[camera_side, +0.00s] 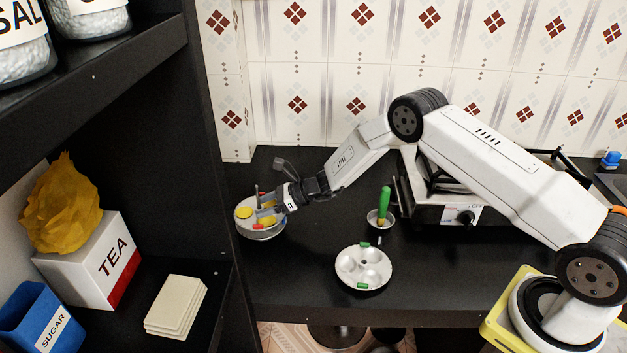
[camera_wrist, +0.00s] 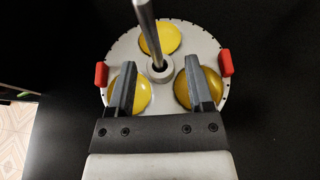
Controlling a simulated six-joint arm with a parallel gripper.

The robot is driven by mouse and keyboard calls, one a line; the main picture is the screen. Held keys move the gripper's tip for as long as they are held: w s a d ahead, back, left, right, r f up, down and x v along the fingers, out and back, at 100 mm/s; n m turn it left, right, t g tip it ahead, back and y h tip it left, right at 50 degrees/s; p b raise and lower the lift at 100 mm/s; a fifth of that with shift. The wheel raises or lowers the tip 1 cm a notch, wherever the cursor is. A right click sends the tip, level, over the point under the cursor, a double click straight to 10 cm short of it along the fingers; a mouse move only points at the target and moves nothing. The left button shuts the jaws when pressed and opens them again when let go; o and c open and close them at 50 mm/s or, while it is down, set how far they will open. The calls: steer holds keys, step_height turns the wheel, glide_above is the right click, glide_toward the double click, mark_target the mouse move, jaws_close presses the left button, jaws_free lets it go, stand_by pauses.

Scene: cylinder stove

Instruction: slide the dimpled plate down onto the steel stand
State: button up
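The dimpled plate (camera_side: 262,235) is round and pale, with yellow-filled dimples and red tabs, at the counter's left near the shelf wall. In the wrist view the plate (camera_wrist: 195,38) shows three yellow dimples around a central collar. The steel stand's rod (camera_wrist: 146,22) rises through this collar; its upper part shows in the side view (camera_side: 257,191). The stand's base is hidden, so I cannot tell how high the plate sits. My gripper (camera_wrist: 160,64) is open over the plate, its fingers on either side of the collar with gaps. In the side view my gripper (camera_side: 263,214) reaches in from the right.
A second dimpled plate (camera_side: 350,271) with green tabs lies on the counter, front centre. A green-handled tool (camera_side: 385,200) stands in a small metal cup. The stove (camera_side: 432,213) is behind and right. A dark shelf unit (camera_side: 195,110) bounds the left.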

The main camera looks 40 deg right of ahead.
steer(key=shift+o, duration=0.2)
steer(key=v, duration=0.8)
stand_by(0.4)
steer(key=shift+a, duration=0.15)
stand_by(0.4)
steer(key=s+d+r+n+g+h, duration=0.1)
steer(key=s+r+n+g+h, duration=0.2)
steer(key=s+n, duration=0.9)
steer(key=s+d+r+n+g+h, duration=0.2)
steer(key=s+r+n+h, duration=0.5)
steer(key=s+n, duration=0.6)
steer(key=shift+s+r+n+g+h, duration=0.35)
steer(key=shift+s+r, duration=0.45)
steer(key=shift+s, duration=1.6)
